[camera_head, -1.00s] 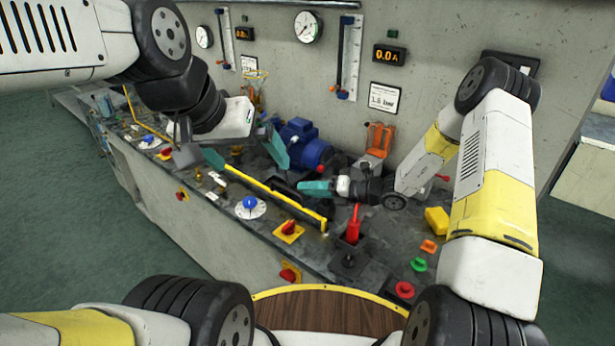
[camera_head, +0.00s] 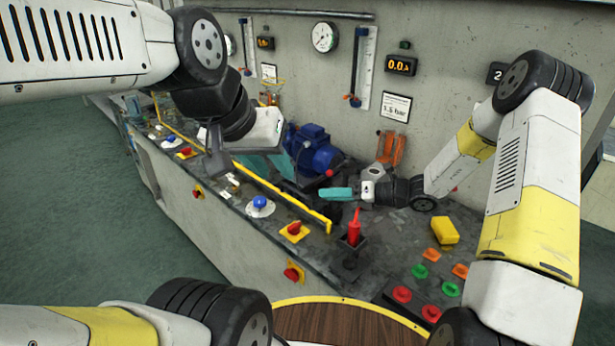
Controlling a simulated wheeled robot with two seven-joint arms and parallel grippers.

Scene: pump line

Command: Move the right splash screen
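The right splash screen shows as a long bar with a yellow top edge (camera_head: 300,209) along the front of the bench, behind the blue and red knobs. My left gripper (camera_head: 267,166) is over the far left end of this bar, its teal fingers low beside it. The fingers overlap in the view, so I cannot tell their gap or whether they touch the screen. My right gripper (camera_head: 336,194) is low over the bench, behind the bar's near right end, pointing left. Only one teal finger shows clearly there. Another yellow-edged bar (camera_head: 176,125) stands further left.
A blue motor (camera_head: 311,150) stands behind the bar. A red handle (camera_head: 354,228) rises near its right end. A yellow block (camera_head: 444,230) and several red, green and orange buttons lie at the right. Gauges hang on the wall behind.

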